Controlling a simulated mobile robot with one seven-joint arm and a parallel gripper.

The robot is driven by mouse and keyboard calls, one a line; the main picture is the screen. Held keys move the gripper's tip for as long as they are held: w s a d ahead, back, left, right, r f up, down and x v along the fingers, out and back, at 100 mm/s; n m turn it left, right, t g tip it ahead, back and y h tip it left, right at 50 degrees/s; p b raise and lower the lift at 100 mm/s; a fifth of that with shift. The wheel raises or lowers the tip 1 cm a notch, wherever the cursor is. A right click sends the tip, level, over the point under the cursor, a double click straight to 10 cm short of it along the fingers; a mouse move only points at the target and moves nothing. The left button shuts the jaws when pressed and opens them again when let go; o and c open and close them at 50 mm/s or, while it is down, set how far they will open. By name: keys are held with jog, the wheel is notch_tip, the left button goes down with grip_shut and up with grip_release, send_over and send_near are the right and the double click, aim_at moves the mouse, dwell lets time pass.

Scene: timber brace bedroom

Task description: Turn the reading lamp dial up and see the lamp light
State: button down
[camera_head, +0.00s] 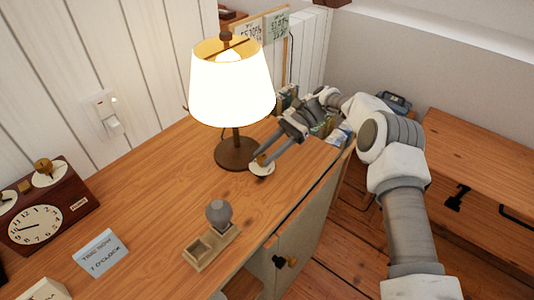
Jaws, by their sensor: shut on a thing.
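The reading lamp (235,88) stands on the wooden desk with a dark round base. Its cream shade glows brightly, so the lamp is lit. The lamp dial (262,171) sits at the front right of the lamp base, a pale round plate with a small brass-coloured knob. My gripper (262,160) reaches down from the upper right and is shut on the dial's knob. The fingers hide part of the knob, and I cannot read any mark on the dial.
A wooden clock box (40,212) and a small card (103,254) stand at the left. A wooden holder (211,247) with a grey rounded piece (218,214) is near the front edge. A switch (106,115) is on the wall. The desk's middle (150,190) is clear.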

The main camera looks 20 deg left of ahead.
jog(key=c, duration=0.5)
grip_release()
jog(key=shift+c, duration=0.2)
jog(key=shift+r, duration=0.1)
notch_tip(320, 180, up, 5)
jog(key=shift+f+p, duration=0.1)
jog(key=shift+p, duration=0.65)
jog(key=w+d+r+p, duration=0.1)
jog(key=d+r, duration=0.5)
jog(key=d, duration=0.5)
jog(key=shift+w+d+p, duration=0.3)
jog(key=shift+p, duration=0.1)
jog(key=shift+r, duration=0.15)
